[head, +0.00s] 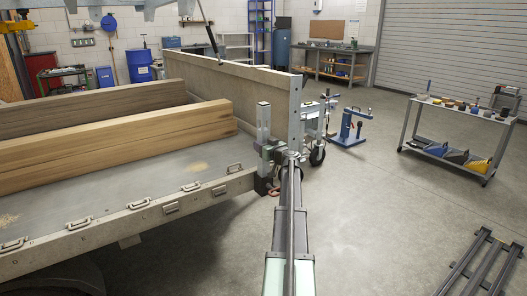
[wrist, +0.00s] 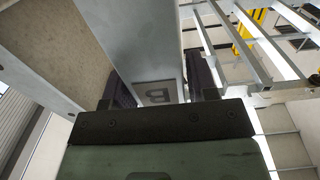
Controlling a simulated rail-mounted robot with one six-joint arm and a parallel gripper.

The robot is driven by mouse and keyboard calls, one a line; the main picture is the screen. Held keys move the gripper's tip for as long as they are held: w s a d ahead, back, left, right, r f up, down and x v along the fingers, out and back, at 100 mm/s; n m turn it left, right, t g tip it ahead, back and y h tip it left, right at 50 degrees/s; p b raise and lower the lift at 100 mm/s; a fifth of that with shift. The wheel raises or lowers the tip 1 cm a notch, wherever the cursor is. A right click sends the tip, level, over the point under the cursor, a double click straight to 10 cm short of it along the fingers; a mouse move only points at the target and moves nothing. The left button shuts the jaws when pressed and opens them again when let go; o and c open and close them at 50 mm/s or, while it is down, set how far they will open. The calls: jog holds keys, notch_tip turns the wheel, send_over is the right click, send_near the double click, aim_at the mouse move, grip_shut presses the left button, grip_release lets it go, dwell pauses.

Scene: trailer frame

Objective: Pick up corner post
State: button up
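The corner post (head: 263,122) is a grey metal upright at the near right corner of the trailer bed. It stands about vertical, with a dark block at its foot; I cannot tell whether the foot rests on the trailer. My gripper (head: 270,155) is at the post's lower half. In the wrist view the post's grey face with a "B" plate (wrist: 157,90) lies between the dark fingers of my gripper (wrist: 163,88). Both fingers appear to lie against its sides, so my gripper looks shut on it. My arm hides part of the area below.
The trailer's headboard (head: 225,85) with a grey end upright (head: 295,115) stands just behind. Wooden beams (head: 130,135) lie on the bed. A blue stand (head: 348,128) and a tool trolley (head: 455,135) stand to the right. A dark rack (head: 480,265) lies front right. The floor between is clear.

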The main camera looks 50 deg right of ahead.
aim_at(264, 103)
jog(key=c, duration=0.9)
notch_tip(264, 103, up, 20)
jog(key=p, duration=2)
jog(key=shift+r, duration=0.1)
